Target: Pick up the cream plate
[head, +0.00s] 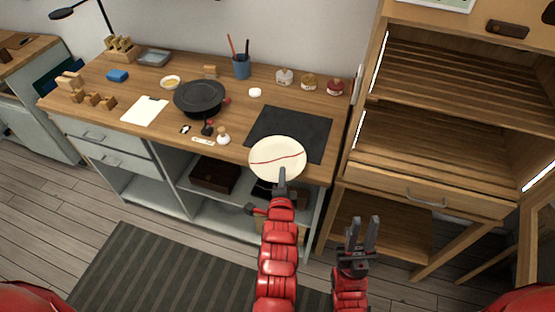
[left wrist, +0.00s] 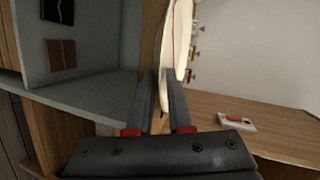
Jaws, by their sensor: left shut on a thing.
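The cream plate (head: 277,158) has a thin red seam line across it. In the head view it is at the front edge of the wooden workbench, over the near side of the dark mat. My left gripper (head: 283,180) is shut on the plate's near rim. In the left wrist view the plate (left wrist: 177,45) is seen edge-on between the two fingers (left wrist: 168,95). My right gripper (head: 364,235) is open and empty, in front of the wooden shelf unit and apart from the plate.
The dark mat (head: 290,128) lies on the workbench (head: 235,148). A wooden shelf unit (head: 425,195) stands at the right.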

